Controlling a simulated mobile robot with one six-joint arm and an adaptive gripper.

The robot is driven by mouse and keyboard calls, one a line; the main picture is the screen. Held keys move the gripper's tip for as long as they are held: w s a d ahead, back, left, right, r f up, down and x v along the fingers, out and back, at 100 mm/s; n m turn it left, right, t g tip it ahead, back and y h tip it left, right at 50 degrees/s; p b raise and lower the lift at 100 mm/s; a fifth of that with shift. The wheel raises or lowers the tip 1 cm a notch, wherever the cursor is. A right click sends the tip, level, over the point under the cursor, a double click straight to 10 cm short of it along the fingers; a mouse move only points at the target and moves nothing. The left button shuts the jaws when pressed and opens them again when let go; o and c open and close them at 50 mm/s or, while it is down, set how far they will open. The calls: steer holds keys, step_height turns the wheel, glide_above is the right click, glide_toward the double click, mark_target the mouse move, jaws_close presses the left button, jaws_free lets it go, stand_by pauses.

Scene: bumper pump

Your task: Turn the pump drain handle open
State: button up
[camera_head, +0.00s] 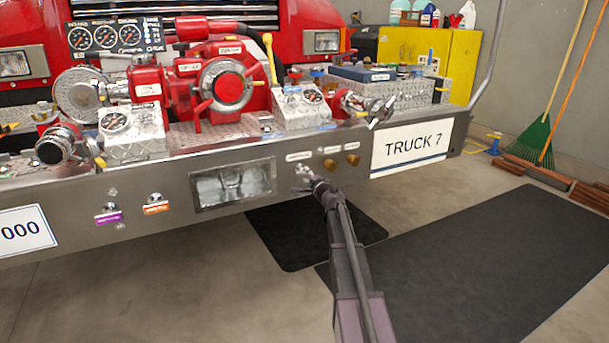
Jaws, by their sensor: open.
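My arm reaches up from the lower right to the front face of the steel bumper (240,152). My gripper (308,178) is open, small in view, right at a metal fitting below a white label (298,156). I cannot tell whether its fingers touch or surround that fitting, as the gripper partly hides it. Two other small metal handles are on the bumper's left part, one above a purple label (108,216) and one above an orange label (156,208). The label words are too small to read, so I cannot tell for sure which is the pump drain handle.
A red pump (205,85) with gauges and valves sits on the bumper deck. Brass caps (353,159) and a TRUCK 7 sign (413,147) are right of my gripper. A black mat (480,255) lies on the floor.

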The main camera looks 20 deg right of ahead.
steer(key=shift+w, duration=1.15)
jaws_close()
steer(key=shift+n, duration=2.4)
